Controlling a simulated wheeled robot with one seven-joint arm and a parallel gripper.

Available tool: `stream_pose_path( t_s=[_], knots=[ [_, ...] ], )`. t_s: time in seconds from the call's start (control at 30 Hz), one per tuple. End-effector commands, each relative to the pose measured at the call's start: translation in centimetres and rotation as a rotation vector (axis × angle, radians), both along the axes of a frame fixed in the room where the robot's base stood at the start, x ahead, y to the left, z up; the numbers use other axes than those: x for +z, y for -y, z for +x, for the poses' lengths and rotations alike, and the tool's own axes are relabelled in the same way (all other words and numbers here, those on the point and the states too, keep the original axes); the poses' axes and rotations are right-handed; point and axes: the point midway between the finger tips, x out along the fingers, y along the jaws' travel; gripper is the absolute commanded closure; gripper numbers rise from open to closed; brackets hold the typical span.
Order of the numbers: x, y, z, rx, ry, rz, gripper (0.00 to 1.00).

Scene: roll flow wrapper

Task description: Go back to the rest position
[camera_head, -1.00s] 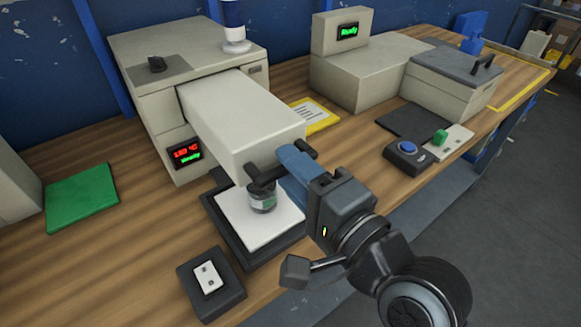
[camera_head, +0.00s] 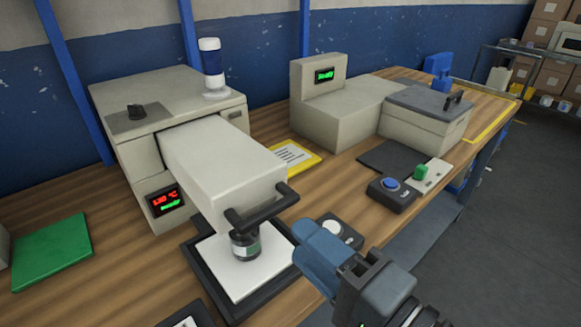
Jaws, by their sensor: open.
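My gripper (camera_head: 306,250) shows in the head view at the lower middle, with blue fingers pointing left and up. It is open and I see nothing in it. It stands to the right of the white press arm (camera_head: 225,165) and its black handle (camera_head: 262,210), apart from them in the picture. A small dark jar with a pale label (camera_head: 246,246) stands on the white plate (camera_head: 255,278) under the arm's front end. My wrist runs off the bottom edge.
The beige machine (camera_head: 120,100) with a red and green display fills the left. A box with a round white button (camera_head: 338,228) sits just behind my gripper. A blue-button box (camera_head: 390,188) and a second beige machine (camera_head: 345,115) stand farther right. The floor on the right is clear.

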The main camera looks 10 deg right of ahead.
Motion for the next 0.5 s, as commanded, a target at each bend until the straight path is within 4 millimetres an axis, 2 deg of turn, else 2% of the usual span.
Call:
stream_pose_path(
  t_s=[0.13, 0.27, 0.5],
  knots=[
    [-0.8, 0.6, -0.4, -0.022, 0.003, -0.028, 0.6],
    [-3.4, 3.0, -2.0, -0.101, 0.021, -0.144, 0.6],
    [-8.7, 9.2, -8.1, -0.269, 0.083, -0.527, 0.6]
  ],
)
